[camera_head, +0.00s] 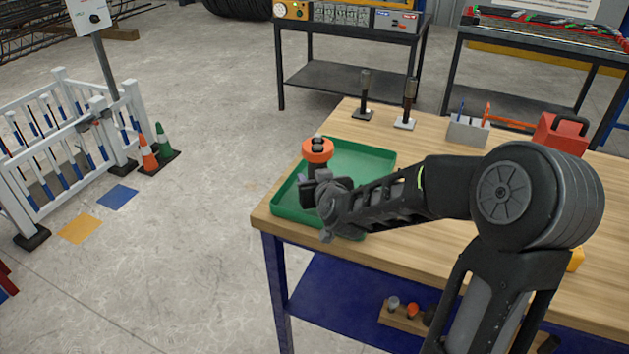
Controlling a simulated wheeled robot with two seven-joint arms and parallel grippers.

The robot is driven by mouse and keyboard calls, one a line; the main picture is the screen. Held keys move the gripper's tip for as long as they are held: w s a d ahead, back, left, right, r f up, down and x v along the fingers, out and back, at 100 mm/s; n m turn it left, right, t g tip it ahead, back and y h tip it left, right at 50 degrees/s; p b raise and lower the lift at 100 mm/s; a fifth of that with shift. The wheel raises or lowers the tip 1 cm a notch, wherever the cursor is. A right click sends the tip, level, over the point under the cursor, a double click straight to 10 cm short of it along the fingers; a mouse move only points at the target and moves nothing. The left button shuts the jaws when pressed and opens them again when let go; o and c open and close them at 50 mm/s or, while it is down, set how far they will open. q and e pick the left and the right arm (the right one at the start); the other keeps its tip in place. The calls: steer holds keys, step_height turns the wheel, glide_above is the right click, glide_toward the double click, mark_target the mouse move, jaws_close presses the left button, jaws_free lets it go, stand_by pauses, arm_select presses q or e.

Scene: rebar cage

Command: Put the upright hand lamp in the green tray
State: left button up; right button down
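The green tray (370,160) lies at the left end of the wooden workbench. My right gripper (318,180), whose arm comes in from the right, is over the tray's left part. An object with an orange head and a black top (317,151), seemingly the hand lamp, stands upright at the gripper's fingers. The gripper looks shut on it; its lower part is hidden by the fingers. Whether it touches the tray floor cannot be told. My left gripper is not in view.
Two dark upright posts on small bases (365,95) (408,105) stand behind the tray. A grey holder with tools (468,131) and a red case with a black handle (557,132) are at the bench's back right. A yellow object (576,259) is partly hidden by my arm.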

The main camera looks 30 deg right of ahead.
steer(key=shift+f, duration=0.15)
steer(key=c, duration=0.8)
jaws_free()
steer(key=v, duration=0.9)
steer(key=shift+s+r, duration=0.2)
steer(key=shift+s, duration=0.05)
steer(key=s+b, duration=0.1)
steer(key=b, duration=0.2)
steer(key=shift+s, duration=0.1)
steer(key=shift+s+a+r+b, duration=0.1)
steer(key=shift+s+a+b, duration=0.1)
steer(key=shift+b, duration=0.1)
steer(key=shift+s+a+r, duration=0.2)
steer(key=shift+s+r, duration=0.1)
